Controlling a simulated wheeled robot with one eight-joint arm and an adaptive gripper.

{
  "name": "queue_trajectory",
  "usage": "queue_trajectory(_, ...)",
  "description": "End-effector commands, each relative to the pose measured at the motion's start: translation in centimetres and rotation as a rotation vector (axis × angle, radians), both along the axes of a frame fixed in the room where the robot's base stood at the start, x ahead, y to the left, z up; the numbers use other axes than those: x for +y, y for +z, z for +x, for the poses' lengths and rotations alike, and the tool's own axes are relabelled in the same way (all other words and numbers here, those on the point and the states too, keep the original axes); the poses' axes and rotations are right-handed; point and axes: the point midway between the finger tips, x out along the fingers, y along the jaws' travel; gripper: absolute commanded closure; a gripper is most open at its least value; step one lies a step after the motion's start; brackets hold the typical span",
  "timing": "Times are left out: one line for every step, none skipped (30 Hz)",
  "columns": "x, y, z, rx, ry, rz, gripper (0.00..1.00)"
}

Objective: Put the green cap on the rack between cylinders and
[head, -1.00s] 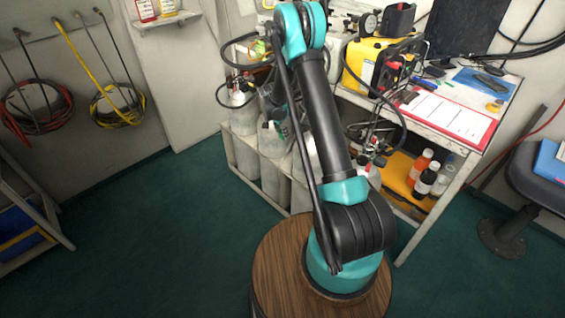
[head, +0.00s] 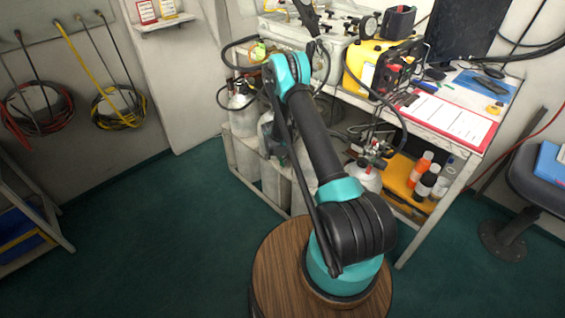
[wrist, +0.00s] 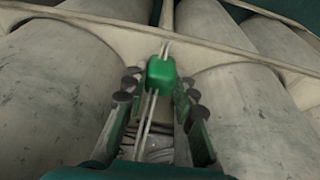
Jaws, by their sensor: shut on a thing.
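The green cap (wrist: 161,72) is a small rounded green block between the fingertips of my gripper (wrist: 157,90) in the wrist view. My gripper is shut on it, with one dark-padded finger on each side. Below it lie thin pale rods or lines. Large grey cylinders (wrist: 50,95) (wrist: 238,110) flank the gripper left and right. The cream rack (wrist: 95,18) runs across behind the cap. In the head view the rack (head: 231,158) holds several grey cylinders (head: 243,115) under the bench. There my arm covers part of the rack, and the cap cannot be made out.
The bench with a yellow unit (head: 367,62) and a red-edged clipboard (head: 450,116) stands above and right of the rack. Black hoses (head: 228,48) loop near my arm. Bottles (head: 425,180) stand on the lower shelf. The green floor (head: 150,230) at left is clear.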

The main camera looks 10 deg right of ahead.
Motion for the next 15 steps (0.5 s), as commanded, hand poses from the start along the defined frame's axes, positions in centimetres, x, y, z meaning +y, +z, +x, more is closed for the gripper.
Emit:
queue_trajectory(0.00, -0.59, 0.01, 0.000, 0.000, 0.000, 0.85)
queue_trajectory(0.00, -0.78, 0.01, 0.000, 0.000, 0.000, 0.85)
queue_trajectory(0.00, -0.92, 0.01, 0.000, 0.000, 0.000, 0.85)
queue_trajectory(0.00, -0.93, 0.01, 0.000, 0.000, 0.000, 0.85)
queue_trajectory(0.00, -0.91, 0.01, 0.000, 0.000, 0.000, 0.85)
queue_trajectory(0.00, -0.89, 0.00, 0.000, 0.000, 0.000, 0.85)
queue_trajectory(0.00, -0.89, 0.00, 0.000, 0.000, 0.000, 0.85)
queue_trajectory(0.00, -0.88, 0.00, 0.000, 0.000, 0.000, 0.85)
queue_trajectory(0.00, -0.89, 0.00, 0.000, 0.000, 0.000, 0.85)
queue_trajectory(0.00, -0.92, 0.00, 0.000, 0.000, 0.000, 0.85)
queue_trajectory(0.00, -0.98, 0.00, 0.000, 0.000, 0.000, 0.85)
queue_trajectory(0.00, -1.10, 0.00, 0.000, 0.000, 0.000, 0.85)
queue_trajectory(0.00, -1.13, 0.01, 0.000, 0.000, 0.000, 0.72)
queue_trajectory(0.00, -1.09, 0.01, 0.000, 0.000, 0.000, 0.69)
queue_trajectory(0.00, -1.09, 0.01, 0.000, 0.000, 0.000, 0.64)
